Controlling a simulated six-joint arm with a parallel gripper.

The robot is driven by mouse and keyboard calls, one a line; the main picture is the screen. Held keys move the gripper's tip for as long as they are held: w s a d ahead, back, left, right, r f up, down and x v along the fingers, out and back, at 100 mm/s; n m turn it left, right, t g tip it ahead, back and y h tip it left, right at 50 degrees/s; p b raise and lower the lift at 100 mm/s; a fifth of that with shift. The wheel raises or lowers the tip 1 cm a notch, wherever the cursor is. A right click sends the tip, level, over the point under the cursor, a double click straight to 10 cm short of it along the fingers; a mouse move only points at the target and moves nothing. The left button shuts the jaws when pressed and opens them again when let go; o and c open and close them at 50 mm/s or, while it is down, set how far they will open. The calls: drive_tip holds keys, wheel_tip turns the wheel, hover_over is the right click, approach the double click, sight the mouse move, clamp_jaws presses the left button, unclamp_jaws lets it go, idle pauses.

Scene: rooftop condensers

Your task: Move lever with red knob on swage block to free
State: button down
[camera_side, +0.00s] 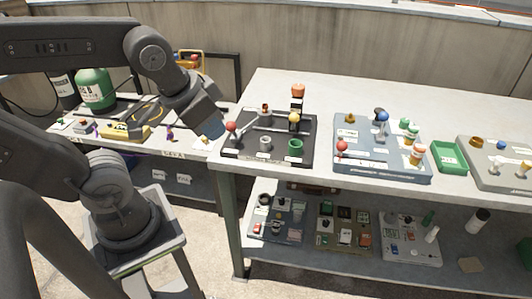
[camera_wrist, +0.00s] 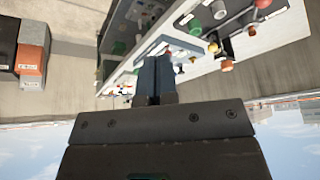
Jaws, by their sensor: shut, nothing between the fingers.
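A dark block (camera_side: 268,160) sits at the left front of the bench, with a red-knobbed lever (camera_side: 231,127) at its left end. I cannot read which label says swage block. My gripper (camera_side: 215,130) is shut and empty, just left of and above the dark block's red knob. Its closed fingers (camera_wrist: 155,65) show in the wrist view.
A green tray (camera_side: 449,157) and a grey block (camera_side: 497,165) lie farther right. The lower shelf (camera_side: 350,185) holds several panels. A lower table on the left carries a green cylinder (camera_side: 93,88) and a yellow tool (camera_side: 125,131). Bench behind the blocks is clear.

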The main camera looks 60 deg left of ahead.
sight(231, 131)
drive_tip(key=s+a+f+m+g+y, duration=0.1)
drive_tip(key=a+f+m+g+y, duration=0.35)
drive_tip(key=f+y, duration=0.2)
drive_tip(key=a+f+m+g+y, duration=0.3)
drive_tip(key=f+g+y, duration=0.25)
drive_tip(key=f, duration=0.25)
drive_tip(key=w+f+m+t+y, duration=0.5)
drive_tip(key=f+m+t, duration=0.4)
drive_tip(key=m+t, duration=0.7)
drive_tip(key=shift+w+d+t+y, duration=0.15)
drive_tip(key=shift+d+t+y, duration=0.1)
drive_tip(key=shift+t+y, duration=0.15)
drive_tip(key=shift+a, duration=0.1)
drive_tip(key=x, duration=1.4)
drive_tip(key=shift+r, duration=0.1)
